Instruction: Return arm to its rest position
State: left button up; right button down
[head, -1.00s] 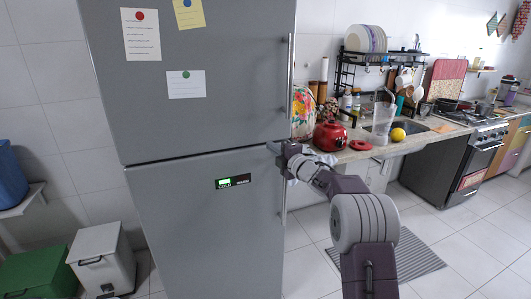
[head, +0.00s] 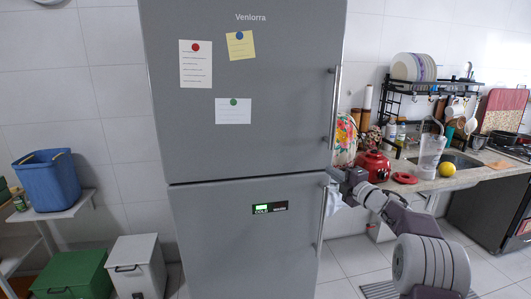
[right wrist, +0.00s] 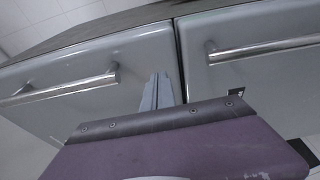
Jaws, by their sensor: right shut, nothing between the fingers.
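My right arm comes in from the lower right in the head view. Its gripper (head: 333,175) is at the right edge of the grey fridge (head: 230,150), near the seam between the upper and lower doors. In the right wrist view the fingers (right wrist: 160,90) are shut and empty, in front of the fridge doors between the two bar handles. The upper handle (head: 335,108) and the lower handle (head: 323,218) show in the head view. Both doors look shut. I cannot tell whether the fingers touch the fridge. My left gripper is not in view.
A blue bin (head: 48,182) stands on a shelf at left. White (head: 136,266) and green (head: 70,275) bins stand below.

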jog(key=s+a+r+m+p, duration=0.2)
jog(key=s+a+r, duration=0.1)
jog(key=a, duration=0.4)
jog(key=s+a+r+m+p, duration=0.1)
jog(key=s+a+r+m, duration=0.15)
jog(key=a, duration=0.45)
jog(key=s+d+f+m+g+h, duration=0.1)
jog(key=s+f+m+g+h, duration=0.2)
jog(key=s+f+m+g, duration=0.5)
jog(key=s+f+m+g+h+p, duration=0.1)
jog(key=s+f+m+g, duration=0.7)
jog(key=s+f, duration=1.2)
jog(key=s+m+h, duration=0.1)
jog(key=s+m, duration=0.1)
jog(key=s, duration=0.6)
jog(key=shift+d+f+h+p, duration=0.3)
jog(key=shift+d+f+h, duration=0.05)
jog(key=shift+d+h, duration=0.05)
jog(key=shift+w, duration=0.1)
